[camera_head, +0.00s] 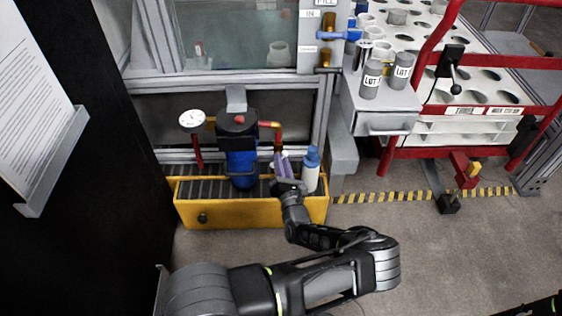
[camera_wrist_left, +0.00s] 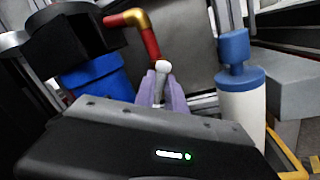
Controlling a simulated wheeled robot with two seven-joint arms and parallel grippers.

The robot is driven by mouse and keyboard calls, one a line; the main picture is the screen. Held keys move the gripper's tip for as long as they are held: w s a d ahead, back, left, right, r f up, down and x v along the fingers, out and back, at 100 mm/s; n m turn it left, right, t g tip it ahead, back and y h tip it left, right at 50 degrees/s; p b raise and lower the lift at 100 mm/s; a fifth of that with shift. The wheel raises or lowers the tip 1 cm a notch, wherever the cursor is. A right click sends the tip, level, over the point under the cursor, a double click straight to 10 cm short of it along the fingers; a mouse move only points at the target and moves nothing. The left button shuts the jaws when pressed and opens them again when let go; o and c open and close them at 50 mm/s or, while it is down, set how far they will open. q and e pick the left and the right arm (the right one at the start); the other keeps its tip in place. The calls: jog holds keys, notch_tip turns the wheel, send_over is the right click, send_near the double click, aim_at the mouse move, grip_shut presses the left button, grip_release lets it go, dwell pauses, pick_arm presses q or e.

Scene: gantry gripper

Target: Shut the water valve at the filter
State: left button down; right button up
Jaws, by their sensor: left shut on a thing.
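The filter is a blue canister with a black head (camera_head: 240,150), and it stands in a yellow tray (camera_head: 250,214). A red pipe with brass elbows (camera_head: 277,130) comes out of its right side and runs down; it also shows in the left wrist view (camera_wrist_left: 150,40). My left gripper (camera_head: 280,163) is at the lower end of this pipe. Its purple fingers (camera_wrist_left: 162,92) are shut on a pale, round-ended handle (camera_wrist_left: 162,67), seemingly the valve's lever. The valve body is hidden behind the gripper. My right gripper is not in view.
A white bottle with a blue cap (camera_head: 311,170) stands close to the right of my left gripper. A pressure gauge (camera_head: 192,121) is left of the filter. A dark panel (camera_head: 110,150) bounds the left.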

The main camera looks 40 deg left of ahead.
pick_arm(q)
jog(key=m+t, duration=0.1)
jog(key=m, duration=0.3)
jog(key=m+t+h+b, duration=0.1)
jog(key=m, duration=0.3)
jog(key=f+m+t+b, duration=0.1)
jog(key=m, duration=0.4)
jog(key=shift+f+h, duration=0.1)
jog(key=shift+h, duration=0.2)
jog(key=c, duration=1.4)
grip_release()
jog(key=p+v, duration=0.1)
jog(key=v, duration=0.6)
jog(key=shift+s+d, duration=0.3)
